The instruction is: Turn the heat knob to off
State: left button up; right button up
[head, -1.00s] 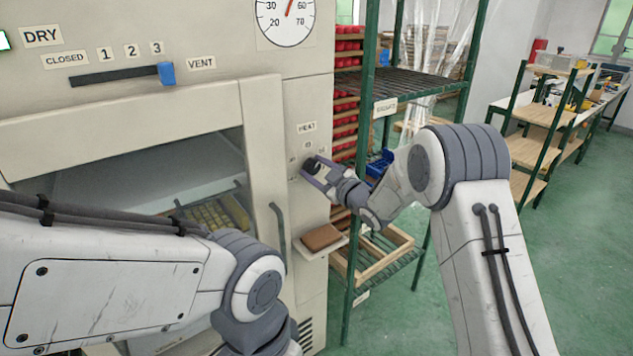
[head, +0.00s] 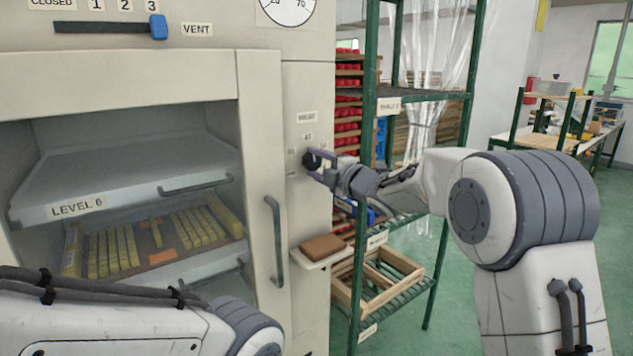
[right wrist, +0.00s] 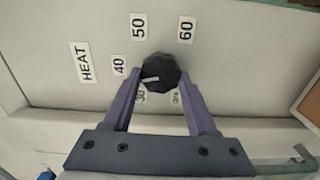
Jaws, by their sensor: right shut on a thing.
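The black heat knob (head: 309,160) is on the cream panel right of the cabinet door, below the HEAT label (head: 307,117). My right gripper (head: 314,163) is shut on it. In the right wrist view the knob (right wrist: 160,70) sits between the two fingers of the gripper (right wrist: 163,80). Its white mark points left and slightly down, about between the 40 label (right wrist: 119,65) and the 30 label (right wrist: 140,97). The OFF label (right wrist: 175,98), partly hard to read, is beside the right finger. My left arm shows at the lower left; its gripper is out of view.
A blue vent slider (head: 158,27) is at the upper left, by the 3. The cabinet's window shows shelves with yellow bars (head: 120,247). A brown block (head: 323,246) lies on a small ledge below the knob. A green-framed rack (head: 369,110) stands close on the right.

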jog(key=n+b, duration=0.3)
jog(key=b, duration=0.1)
jog(key=n+b, duration=0.2)
jog(key=shift+d+f+n, duration=0.15)
jog(key=shift+f+n, duration=0.15)
jog(key=shift+f, duration=0.05)
jog(key=n+b, duration=0.3)
jog(key=n, duration=0.1)
jog(key=shift+w+b, duration=0.1)
jog(key=shift+b, duration=0.25)
jog(key=n+b, duration=0.3)
jog(key=n, duration=0.2)
jog(key=shift+d+n+b, duration=0.1)
jog(key=shift+n+b, duration=0.25)
jog(key=shift+n, duration=0.05)
jog(key=n+b, duration=0.2)
jog(key=n, duration=0.2)
jog(key=shift+w+d, duration=0.1)
jog(key=shift+w, duration=0.05)
jog(key=shift+n+b, duration=0.45)
jog(key=shift+n, duration=0.45)
jog(key=o, duration=1.3)
jog(key=shift+o, duration=0.3)
